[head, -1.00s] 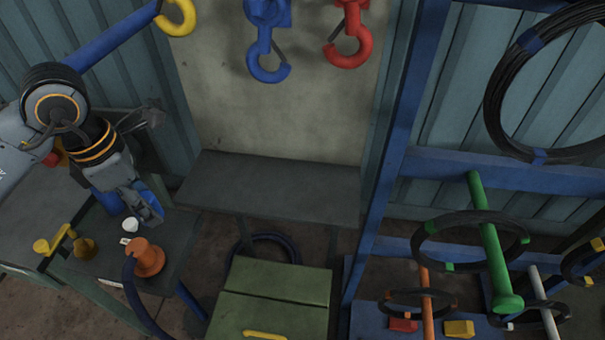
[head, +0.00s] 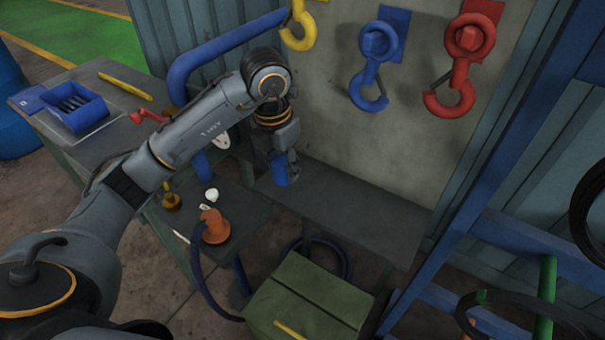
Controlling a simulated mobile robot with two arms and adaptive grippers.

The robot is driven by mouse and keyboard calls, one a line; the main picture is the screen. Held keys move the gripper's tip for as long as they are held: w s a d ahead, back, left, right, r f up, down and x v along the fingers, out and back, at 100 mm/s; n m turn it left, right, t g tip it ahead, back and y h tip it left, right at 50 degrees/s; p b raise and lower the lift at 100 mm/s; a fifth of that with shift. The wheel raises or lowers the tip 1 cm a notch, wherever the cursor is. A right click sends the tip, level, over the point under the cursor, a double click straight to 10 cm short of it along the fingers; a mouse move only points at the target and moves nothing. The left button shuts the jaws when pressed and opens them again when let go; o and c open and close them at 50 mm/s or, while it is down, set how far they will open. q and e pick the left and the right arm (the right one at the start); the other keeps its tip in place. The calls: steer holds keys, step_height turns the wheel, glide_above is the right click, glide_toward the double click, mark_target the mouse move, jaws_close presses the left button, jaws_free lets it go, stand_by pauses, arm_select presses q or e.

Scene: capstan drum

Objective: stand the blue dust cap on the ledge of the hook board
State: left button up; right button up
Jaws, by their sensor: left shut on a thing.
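My left gripper (head: 292,162) is shut on the blue dust cap (head: 281,170), a small blue cylinder that shows below the fingers. The gripper hides part of the cap. The hook board (head: 405,120) is the pale upright panel with hooks, and its dark grey ledge (head: 350,205) runs along its foot. The gripper and cap are at the left end of the ledge. I cannot tell whether the cap touches the ledge. My right gripper is not in view.
Yellow (head: 298,28), blue (head: 369,65) and red (head: 458,60) hooks hang above the ledge. An orange fitting (head: 215,228) and a white piece (head: 211,195) are on the side table. A green box (head: 308,302) stands below. The ledge's middle and right are clear.

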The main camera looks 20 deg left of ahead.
arm_select(q)
steer(key=w+f+p, duration=0.1)
steer(key=w+f, duration=0.1)
steer(key=w+a+f, duration=0.1)
steer(key=w+f, duration=0.1)
steer(key=w+f+p, duration=0.1)
steer(key=w+f, duration=0.1)
steer(key=shift+w+a+p, duration=0.35)
steer(key=shift+a, duration=0.05)
steer(key=shift+w+a+f, duration=0.1)
steer(key=shift+w+f, duration=0.25)
steer(key=shift+f, duration=0.15)
step_height(320, 180, down, 2)
steer(key=shift+p, duration=1.1)
steer(key=shift+w+f, duration=0.1)
steer(key=shift+f, duration=0.5)
steer(key=shift+f, duration=0.1)
steer(key=shift+f, duration=0.2)
steer(key=o, duration=1)
steer(key=shift+r, duration=0.1)
